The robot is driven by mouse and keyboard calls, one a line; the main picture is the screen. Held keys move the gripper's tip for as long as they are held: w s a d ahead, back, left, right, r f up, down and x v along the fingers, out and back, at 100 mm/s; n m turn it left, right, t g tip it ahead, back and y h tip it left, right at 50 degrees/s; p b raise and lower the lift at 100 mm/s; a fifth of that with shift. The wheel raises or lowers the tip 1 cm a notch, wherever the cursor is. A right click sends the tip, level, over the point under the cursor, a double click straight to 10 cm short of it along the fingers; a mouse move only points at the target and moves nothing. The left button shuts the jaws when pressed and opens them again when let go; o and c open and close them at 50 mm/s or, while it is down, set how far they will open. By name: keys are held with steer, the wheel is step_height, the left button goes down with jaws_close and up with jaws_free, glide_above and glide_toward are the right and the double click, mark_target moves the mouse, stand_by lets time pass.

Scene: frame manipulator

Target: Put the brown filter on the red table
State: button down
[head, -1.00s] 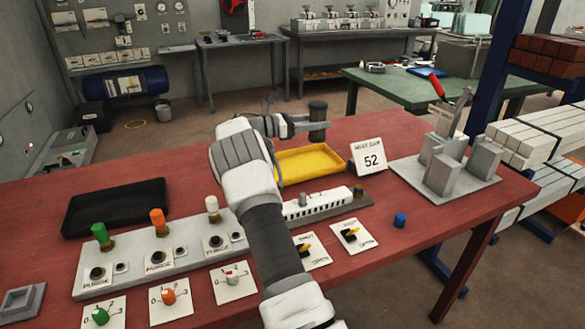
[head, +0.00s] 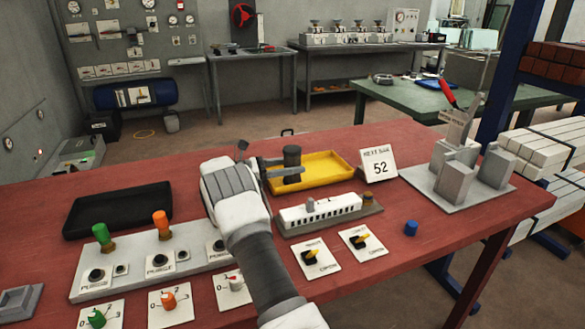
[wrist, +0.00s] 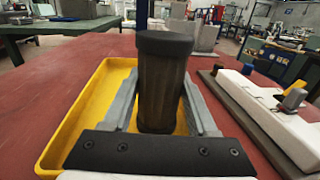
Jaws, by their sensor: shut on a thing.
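The brown filter (wrist: 163,88) is a dark brown upright cylinder with a black cap. My gripper (wrist: 161,105) is shut on it, one grey finger along each side. In the head view the filter (head: 292,158) and my gripper (head: 285,170) are over the left part of the yellow tray (head: 335,167). I cannot tell whether its base touches the tray; the base is partly hidden. The red table (head: 470,208) lies under the tray and spreads across the view.
A black tray (head: 75,222) lies at left. A white slotted block (head: 320,211) is right of my gripper in the wrist view. Bare table shows behind the yellow tray.

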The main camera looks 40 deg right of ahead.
steer(key=shift+c, duration=0.9)
jaws_free()
steer(key=shift+r, duration=0.1)
